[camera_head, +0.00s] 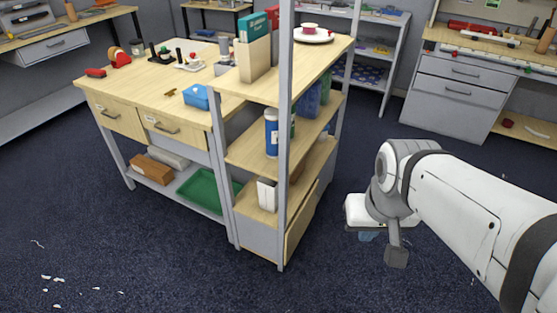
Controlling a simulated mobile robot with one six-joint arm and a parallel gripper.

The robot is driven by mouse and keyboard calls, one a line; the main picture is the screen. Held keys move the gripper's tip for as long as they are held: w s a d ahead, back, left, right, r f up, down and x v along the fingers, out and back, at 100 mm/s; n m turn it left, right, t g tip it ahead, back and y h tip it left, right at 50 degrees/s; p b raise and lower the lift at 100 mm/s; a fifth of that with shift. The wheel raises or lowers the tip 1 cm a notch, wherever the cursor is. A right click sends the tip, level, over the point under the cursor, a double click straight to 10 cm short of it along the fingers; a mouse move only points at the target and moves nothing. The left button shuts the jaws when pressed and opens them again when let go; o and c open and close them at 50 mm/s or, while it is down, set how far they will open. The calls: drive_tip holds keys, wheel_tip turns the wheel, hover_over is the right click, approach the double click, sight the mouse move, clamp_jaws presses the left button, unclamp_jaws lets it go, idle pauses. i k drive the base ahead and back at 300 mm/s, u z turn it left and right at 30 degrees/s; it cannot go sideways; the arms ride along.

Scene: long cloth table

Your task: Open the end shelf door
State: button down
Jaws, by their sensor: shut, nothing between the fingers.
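The end shelf (232,150) is an open wooden rack with grey posts at the end of the workbench. Its door (302,222) is a light wood panel low on the right side, below the lowest open shelf. I see it at a steep angle; its handle is not visible, and I cannot tell whether it stands slightly ajar. My gripper (396,256) hangs at the end of my white arm, to the right of the door and apart from it. It is shut and empty, with its fingers partly hidden by the wrist.
Books, a blue can (271,133), bottles and a plate (313,36) stand on the rack. The workbench (150,88) with drawers and a green tray (208,190) adjoins it. A grey drawer cabinet (450,95) stands behind. Dark carpet between rack and arm is clear.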

sight(295, 232)
drive_tip(key=u, duration=0.1)
drive_tip(key=i, duration=1)
drive_tip(key=u, duration=0.2)
drive_tip(key=k, duration=0.95)
drive_tip(key=z, duration=0.25)
drive_tip(key=i, duration=1.3)
drive_tip(key=u, duration=0.3)
